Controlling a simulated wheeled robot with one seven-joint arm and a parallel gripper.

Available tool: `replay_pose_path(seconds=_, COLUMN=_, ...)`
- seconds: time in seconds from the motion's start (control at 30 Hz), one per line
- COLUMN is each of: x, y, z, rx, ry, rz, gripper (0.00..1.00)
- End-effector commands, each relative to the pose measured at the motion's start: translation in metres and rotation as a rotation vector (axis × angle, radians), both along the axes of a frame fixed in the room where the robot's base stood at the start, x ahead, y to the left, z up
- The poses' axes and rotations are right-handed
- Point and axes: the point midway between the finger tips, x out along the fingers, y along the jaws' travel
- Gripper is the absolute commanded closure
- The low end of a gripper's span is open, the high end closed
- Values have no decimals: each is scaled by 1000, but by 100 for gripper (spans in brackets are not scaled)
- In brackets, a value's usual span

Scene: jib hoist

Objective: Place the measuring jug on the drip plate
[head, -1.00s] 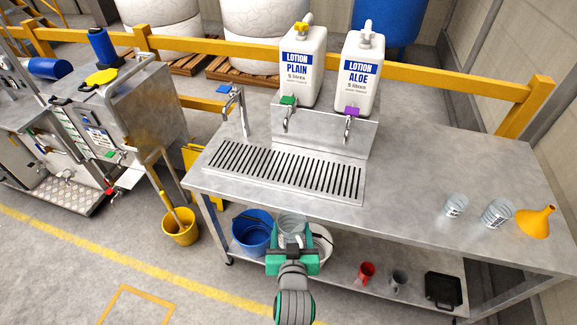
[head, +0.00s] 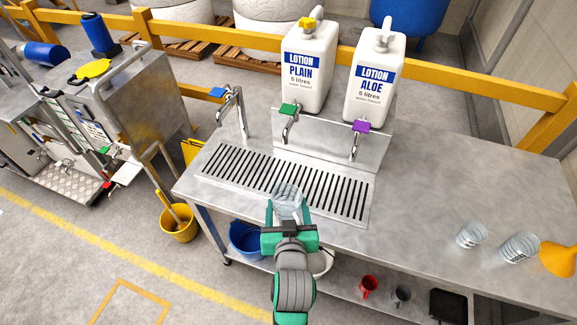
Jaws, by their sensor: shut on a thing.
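My gripper (head: 287,218) is shut on a clear measuring jug (head: 288,197). The jug shows at the front edge of the drip plate (head: 240,176), overlapping its slots in the view. I cannot tell whether the jug touches the plate or is held above it. The drip plate is a slotted metal tray set on the steel bench, below the taps. My gripper hides the lower part of the jug.
Two lotion bottles, PLAIN (head: 309,68) and ALOE (head: 376,85), stand behind the plate with green and purple taps. A metal tap (head: 236,110) stands at the left. Two clear jugs (head: 520,247) and a yellow funnel (head: 560,259) sit at the right. The bench between is clear.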

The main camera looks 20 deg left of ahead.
Motion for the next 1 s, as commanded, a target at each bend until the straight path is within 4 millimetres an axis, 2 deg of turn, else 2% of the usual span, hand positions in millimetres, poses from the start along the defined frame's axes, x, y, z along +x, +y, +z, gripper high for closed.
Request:
replay_pose_path(seconds=0.27, x=48, y=12, z=2, rx=0, ry=-4, rz=-8, gripper=63)
replay_pose_path(seconds=0.6, x=115, y=39, z=2, rx=0, ry=-3, rz=-5, gripper=63)
replay_pose_path(seconds=1.0, x=153, y=55, z=1, rx=1, ry=-3, rz=-3, gripper=63)
